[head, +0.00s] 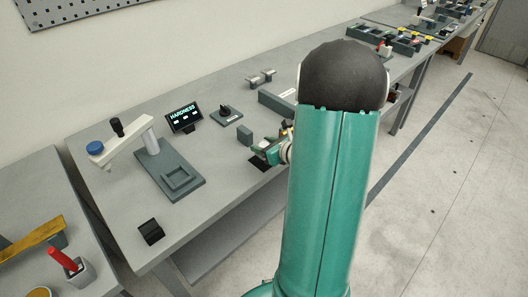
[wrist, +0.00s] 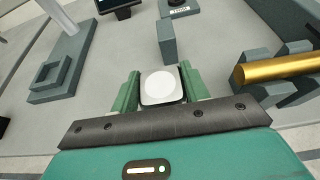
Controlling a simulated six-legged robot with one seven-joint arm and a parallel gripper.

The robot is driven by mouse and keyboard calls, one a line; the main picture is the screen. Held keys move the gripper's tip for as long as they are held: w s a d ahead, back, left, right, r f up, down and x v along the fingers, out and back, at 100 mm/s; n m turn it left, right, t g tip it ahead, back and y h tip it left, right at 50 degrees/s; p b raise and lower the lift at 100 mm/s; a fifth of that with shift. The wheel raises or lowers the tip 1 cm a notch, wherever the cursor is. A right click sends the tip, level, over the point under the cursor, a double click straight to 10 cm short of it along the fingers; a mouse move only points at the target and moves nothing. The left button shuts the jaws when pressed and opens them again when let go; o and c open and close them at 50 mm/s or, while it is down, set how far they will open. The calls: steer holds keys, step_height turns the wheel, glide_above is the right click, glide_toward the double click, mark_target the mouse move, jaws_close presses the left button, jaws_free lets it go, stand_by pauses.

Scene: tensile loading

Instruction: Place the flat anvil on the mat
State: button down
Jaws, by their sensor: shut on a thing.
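The flat anvil, a pale round disc (wrist: 160,87) on a squarish base with a dark lower edge, sits between the two green fingers of my gripper (wrist: 160,88) in the wrist view. The fingers are shut on its sides. In the head view my gripper (head: 268,152) is low over the bench, partly hidden by my arm. A small black patch (head: 259,165), which looks like the mat, shows on the bench just under and in front of the gripper. I cannot tell whether the anvil touches it.
A grey upright block (wrist: 166,42) stands just beyond the gripper. A brass cylinder (wrist: 276,68) lies on grey supports to the right. The hardness tester (head: 171,174) and its screen (head: 184,118) stand left. A black angled block (head: 151,232) is near the front edge.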

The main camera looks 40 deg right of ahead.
steer(key=shift+f, duration=1.5)
steer(key=shift+f, duration=0.1)
steer(key=c, duration=0.7)
jaws_free()
steer(key=shift+f, duration=0.1)
